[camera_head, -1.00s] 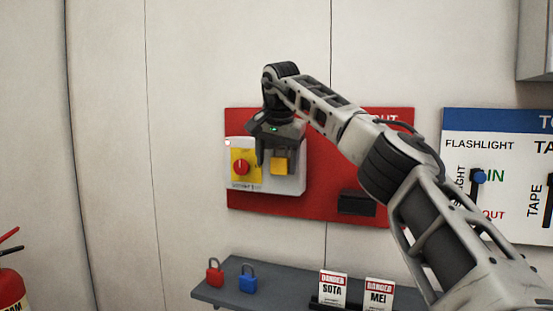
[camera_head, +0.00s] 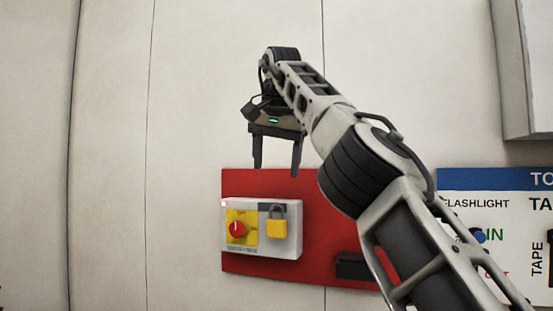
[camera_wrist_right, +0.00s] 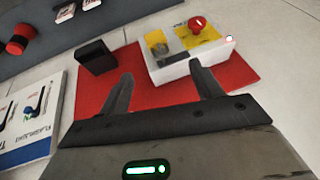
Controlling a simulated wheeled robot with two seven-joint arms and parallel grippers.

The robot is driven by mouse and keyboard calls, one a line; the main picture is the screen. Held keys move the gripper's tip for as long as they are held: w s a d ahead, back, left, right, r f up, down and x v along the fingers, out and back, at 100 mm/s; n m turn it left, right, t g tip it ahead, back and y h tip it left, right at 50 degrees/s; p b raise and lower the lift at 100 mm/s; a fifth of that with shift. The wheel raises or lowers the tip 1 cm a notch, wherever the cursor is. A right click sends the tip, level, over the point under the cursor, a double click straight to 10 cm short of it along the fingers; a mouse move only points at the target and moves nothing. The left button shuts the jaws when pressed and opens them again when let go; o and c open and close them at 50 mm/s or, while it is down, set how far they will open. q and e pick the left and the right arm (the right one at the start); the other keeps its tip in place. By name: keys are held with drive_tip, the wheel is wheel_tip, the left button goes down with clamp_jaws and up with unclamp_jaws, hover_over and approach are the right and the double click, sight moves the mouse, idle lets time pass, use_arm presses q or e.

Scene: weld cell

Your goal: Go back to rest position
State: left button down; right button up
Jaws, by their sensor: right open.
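My right gripper (camera_head: 275,168) is open and empty, with its two fingers pointing down above the white switch box in the head view. It also shows in the right wrist view (camera_wrist_right: 160,88), with nothing between its fingers. The white switch box (camera_head: 290,245) carries a red knob (camera_head: 237,230) on a yellow plate and a yellow padlock (camera_head: 277,228) with a dark shackle. The box is on a red board (camera_head: 260,185) on the wall. My left gripper is not in view.
A small black box (camera_head: 352,266) is on the red board's lower right. A tool board (camera_head: 500,180) hangs at the right, partly behind my right arm. A grey cabinet (camera_head: 530,70) is at the upper right. The wall at the left is bare.

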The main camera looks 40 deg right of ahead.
drive_tip(key=shift+s+r, duration=0.2)
drive_tip(key=shift+r, duration=0.05)
